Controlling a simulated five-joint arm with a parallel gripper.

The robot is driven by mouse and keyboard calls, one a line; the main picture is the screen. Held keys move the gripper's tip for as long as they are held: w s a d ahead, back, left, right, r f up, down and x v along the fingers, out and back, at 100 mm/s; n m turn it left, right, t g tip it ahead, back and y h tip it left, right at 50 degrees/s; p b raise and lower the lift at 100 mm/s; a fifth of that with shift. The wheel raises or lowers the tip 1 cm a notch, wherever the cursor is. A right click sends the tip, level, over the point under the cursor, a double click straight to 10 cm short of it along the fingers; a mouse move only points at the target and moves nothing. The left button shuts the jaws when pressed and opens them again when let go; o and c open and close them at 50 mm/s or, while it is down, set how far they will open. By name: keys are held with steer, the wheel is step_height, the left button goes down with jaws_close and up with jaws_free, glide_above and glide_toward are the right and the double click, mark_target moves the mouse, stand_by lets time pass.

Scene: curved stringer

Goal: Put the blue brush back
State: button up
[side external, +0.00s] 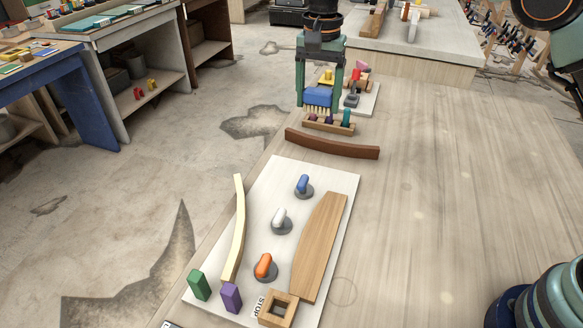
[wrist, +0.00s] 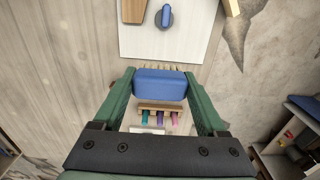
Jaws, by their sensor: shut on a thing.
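The blue brush (side external: 318,97) is between the two green fingers of my gripper (side external: 319,100), which is shut on its block. Its pale bristles point down in the side view. In the wrist view the blue block (wrist: 160,84) spans the gap between my fingertips (wrist: 160,86), with a few bristle tips at its far edge. The brush is above or beside a small wooden rack (side external: 329,127) holding several coloured items; the rack also shows in the wrist view (wrist: 160,107). I cannot tell whether the brush touches anything below.
A dark brown curved strip (side external: 332,146) lies in front of the rack. A white board (side external: 258,205) carries clamps, a pale curved strip and a wooden plank. A pale tray (side external: 370,103) with small tools lies behind the rack. The table's right side (side external: 450,180) is largely clear.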

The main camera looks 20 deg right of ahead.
mark_target(314, 174)
steer(key=shift+w+d+r, duration=0.35)
steer(key=shift+w+r, duration=0.2)
steer(key=shift+r, duration=0.05)
steer(key=shift+d, duration=0.1)
step_height(314, 174, down, 20)
steer(key=shift+r, duration=0.15)
